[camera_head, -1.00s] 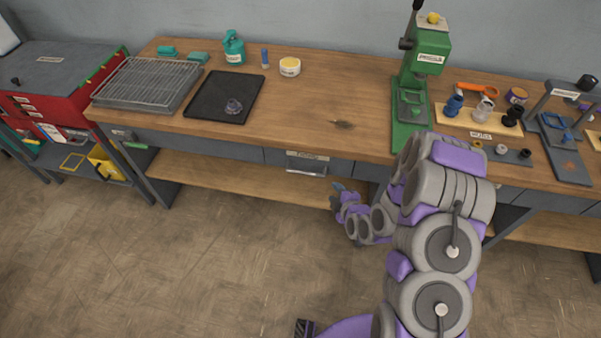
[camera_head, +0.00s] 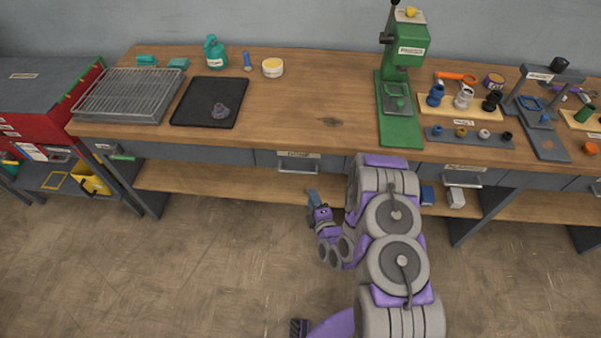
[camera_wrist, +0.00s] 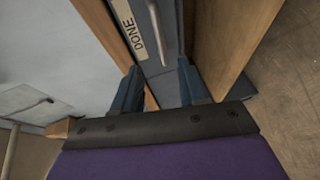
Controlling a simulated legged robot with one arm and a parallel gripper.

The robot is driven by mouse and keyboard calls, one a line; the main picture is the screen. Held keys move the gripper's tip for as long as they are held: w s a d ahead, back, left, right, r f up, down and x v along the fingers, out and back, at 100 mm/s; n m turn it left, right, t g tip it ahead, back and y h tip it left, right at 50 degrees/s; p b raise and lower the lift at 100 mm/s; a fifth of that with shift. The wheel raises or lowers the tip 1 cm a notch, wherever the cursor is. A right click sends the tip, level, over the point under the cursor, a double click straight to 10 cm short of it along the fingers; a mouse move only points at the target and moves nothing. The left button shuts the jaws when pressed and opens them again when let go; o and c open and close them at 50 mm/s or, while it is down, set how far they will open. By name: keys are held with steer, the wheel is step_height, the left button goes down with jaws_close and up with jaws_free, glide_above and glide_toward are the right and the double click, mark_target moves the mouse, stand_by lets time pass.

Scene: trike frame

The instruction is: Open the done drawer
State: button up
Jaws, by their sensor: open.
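The done drawer (camera_head: 268,159) is a grey front under the bench top, with a label and a metal bar handle (camera_head: 298,170). It looks shut. In the wrist view the drawer front (camera_wrist: 145,62) shows with its "DONE" label (camera_wrist: 129,30) and the handle (camera_wrist: 156,28) ahead of my gripper. My gripper (camera_head: 313,194) is below and slightly right of the handle in the head view. In the wrist view its two blue fingers (camera_wrist: 160,82) are apart with nothing between them. The handle lies beyond the fingertips, apart from them.
The wooden bench top (camera_head: 310,110) is above the drawer and a wooden lower shelf (camera_head: 220,183) is below it. Another handled drawer (camera_head: 462,177) is at the right. A green press (camera_head: 400,100) and a black tray (camera_head: 190,105) stand on the bench. The floor in front is clear.

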mark_target(300, 173)
steer(key=b+x, duration=0.3)
steer(key=x, duration=1.2)
steer(key=shift+s+a+f, duration=0.1)
steer(key=shift+a, duration=0.1)
steer(key=shift+c, duration=0.2)
jaws_close()
steer(key=shift+f, duration=0.1)
